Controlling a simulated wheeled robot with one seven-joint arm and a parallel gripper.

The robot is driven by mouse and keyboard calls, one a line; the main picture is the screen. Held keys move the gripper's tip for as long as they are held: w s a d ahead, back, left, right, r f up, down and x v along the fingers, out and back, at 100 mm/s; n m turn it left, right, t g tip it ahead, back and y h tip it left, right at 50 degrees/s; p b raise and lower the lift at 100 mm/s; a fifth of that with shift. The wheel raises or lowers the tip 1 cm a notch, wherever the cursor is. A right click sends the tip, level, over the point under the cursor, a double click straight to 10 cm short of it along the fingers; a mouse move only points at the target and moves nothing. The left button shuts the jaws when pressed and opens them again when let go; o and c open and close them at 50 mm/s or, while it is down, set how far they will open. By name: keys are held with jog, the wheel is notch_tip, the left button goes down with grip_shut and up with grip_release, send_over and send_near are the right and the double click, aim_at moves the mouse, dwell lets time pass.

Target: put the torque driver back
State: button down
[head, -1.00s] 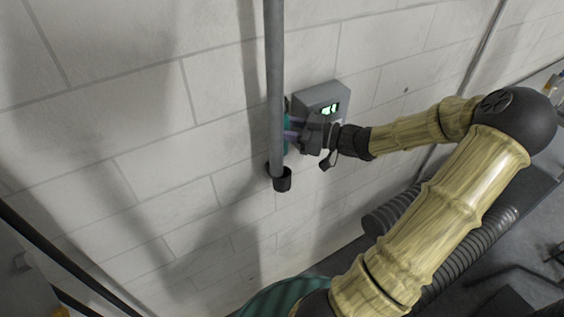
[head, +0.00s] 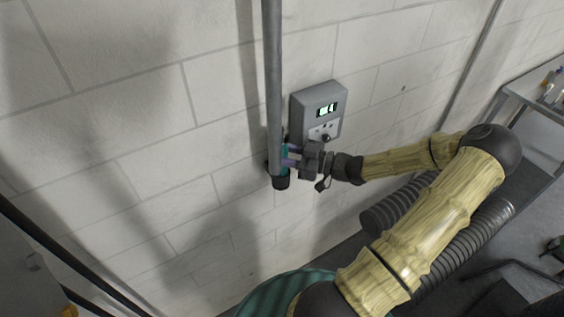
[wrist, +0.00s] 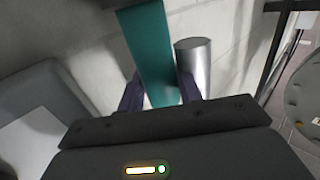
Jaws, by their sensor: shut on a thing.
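The torque driver appears to be the teal object in my gripper; in the wrist view its flat teal body (wrist: 150,45) rises between the two dark fingers. My gripper (head: 291,157) is shut on it close to the wall, just right of a vertical grey pole. In the head view only a sliver of teal (head: 285,158) shows, partly hidden by the pole and the fingers. My gripper also shows in the wrist view (wrist: 160,95).
The grey pole (head: 273,80) stands in front of the block wall; a metal cylinder (wrist: 196,70) shows close to the right finger. A grey wall box (head: 318,108) with a lit display is just above my gripper. A ribbed dark hose (head: 400,203) lies below my arm.

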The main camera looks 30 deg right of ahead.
jog(key=shift+w+a+f+p, duration=0.15)
jog(key=shift+f+p, duration=0.45)
jog(key=shift+f, duration=1.15)
jog(key=shift+f, duration=0.15)
jog(key=c, duration=0.9)
grip_release()
jog(key=shift+c, duration=0.2)
jog(key=b+v, duration=0.4)
jog(key=v, duration=0.8)
jog(key=shift+b, duration=0.4)
